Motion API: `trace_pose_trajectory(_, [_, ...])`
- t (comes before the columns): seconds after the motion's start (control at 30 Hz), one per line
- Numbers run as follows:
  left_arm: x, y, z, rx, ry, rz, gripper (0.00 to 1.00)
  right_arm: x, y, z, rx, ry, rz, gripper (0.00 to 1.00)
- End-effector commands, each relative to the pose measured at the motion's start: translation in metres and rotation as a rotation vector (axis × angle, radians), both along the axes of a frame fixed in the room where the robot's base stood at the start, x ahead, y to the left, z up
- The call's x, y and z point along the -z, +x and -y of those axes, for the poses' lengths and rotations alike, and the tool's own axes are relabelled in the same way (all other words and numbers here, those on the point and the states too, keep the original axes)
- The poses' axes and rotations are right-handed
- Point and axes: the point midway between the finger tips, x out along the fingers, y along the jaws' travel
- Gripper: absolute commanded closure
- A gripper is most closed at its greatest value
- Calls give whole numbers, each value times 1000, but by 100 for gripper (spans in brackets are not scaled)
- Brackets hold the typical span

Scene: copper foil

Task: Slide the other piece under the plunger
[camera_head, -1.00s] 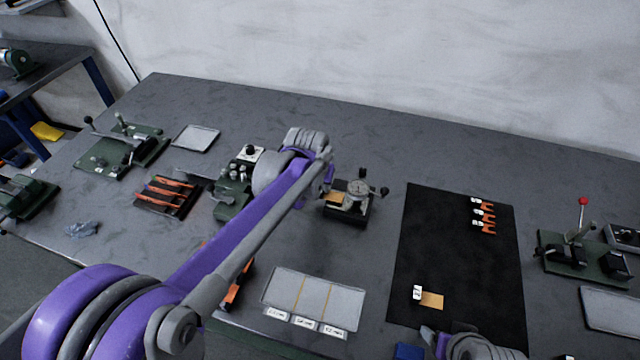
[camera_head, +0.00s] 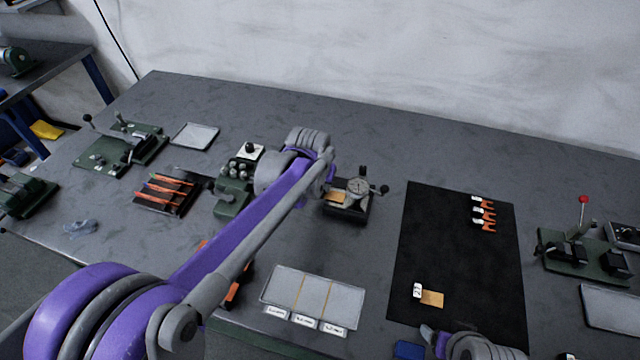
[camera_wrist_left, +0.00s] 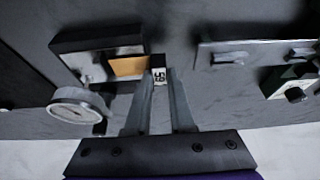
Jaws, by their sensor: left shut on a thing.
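A dial gauge (camera_head: 358,190) on a dark base stands mid-table; it also shows in the left wrist view (camera_wrist_left: 78,108). A copper foil piece (camera_head: 335,197) lies at the left side of the gauge base. In the left wrist view this foil (camera_wrist_left: 128,67) has a white numbered tag (camera_wrist_left: 158,75) at its end. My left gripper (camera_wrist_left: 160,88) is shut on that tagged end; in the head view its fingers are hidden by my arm. Whether the foil's far edge is under the plunger cannot be told. Another foil piece (camera_head: 432,298) with a white tag (camera_head: 417,290) lies on the black mat (camera_head: 450,245).
A grey tray with labelled sections (camera_head: 283,287) lies in front. Several orange pieces with tags (camera_head: 483,212) lie on the mat's far part. Green fixtures (camera_head: 234,190) stand left of the gauge. A lever press (camera_head: 582,255) stands right. Part of my right arm shows at the bottom edge.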

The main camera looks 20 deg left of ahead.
Motion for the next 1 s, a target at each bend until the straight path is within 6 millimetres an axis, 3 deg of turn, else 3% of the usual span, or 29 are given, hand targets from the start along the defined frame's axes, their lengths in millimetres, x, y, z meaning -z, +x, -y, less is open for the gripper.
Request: trace_pose_trajectory(1.0, [0, -1, 21, 1, 0, 0, 100, 0, 0, 0, 0, 0, 0, 26])
